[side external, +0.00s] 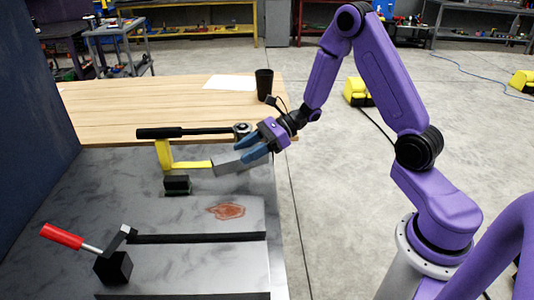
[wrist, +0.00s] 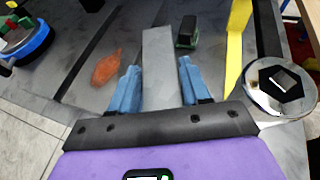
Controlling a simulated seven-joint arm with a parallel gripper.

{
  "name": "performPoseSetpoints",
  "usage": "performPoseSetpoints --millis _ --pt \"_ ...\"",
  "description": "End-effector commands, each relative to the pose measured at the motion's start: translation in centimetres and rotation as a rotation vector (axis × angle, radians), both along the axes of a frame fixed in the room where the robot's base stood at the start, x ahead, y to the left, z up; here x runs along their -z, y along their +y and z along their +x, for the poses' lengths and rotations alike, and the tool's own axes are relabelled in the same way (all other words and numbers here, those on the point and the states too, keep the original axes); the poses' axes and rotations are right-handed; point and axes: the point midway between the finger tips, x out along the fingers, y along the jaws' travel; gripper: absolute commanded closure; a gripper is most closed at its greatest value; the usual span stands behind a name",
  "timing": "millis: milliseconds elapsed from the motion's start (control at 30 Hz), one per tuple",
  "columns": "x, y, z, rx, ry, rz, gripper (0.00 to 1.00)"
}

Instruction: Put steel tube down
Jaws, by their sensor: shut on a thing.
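The steel tube (side external: 228,167) is a grey rectangular bar. In the side view it slants from the grey metal plate (side external: 120,190) up into the blue fingers of my gripper (side external: 254,150). In the wrist view the tube (wrist: 160,60) runs straight out between the two blue fingertips (wrist: 159,80). My gripper is shut on it near the plate's right edge. The tube's near end is hidden by the gripper. I cannot tell whether its underside touches the plate.
A red-handled toggle clamp (side external: 62,236) stands front left. A rusty stain (side external: 226,211) marks open plate in front. A black cup (side external: 264,84) stands on the wooden table (side external: 150,105).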

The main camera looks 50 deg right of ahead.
Motion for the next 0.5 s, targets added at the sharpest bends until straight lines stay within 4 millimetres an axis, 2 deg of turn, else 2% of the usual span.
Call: performPoseSetpoints --millis 233,500 --pt "0.3 1.0 1.0 -0.033 0.0 -0.001 1.0" --pt "2.5 1.0 0.9 -0.031 0.001 -0.002 1.0"
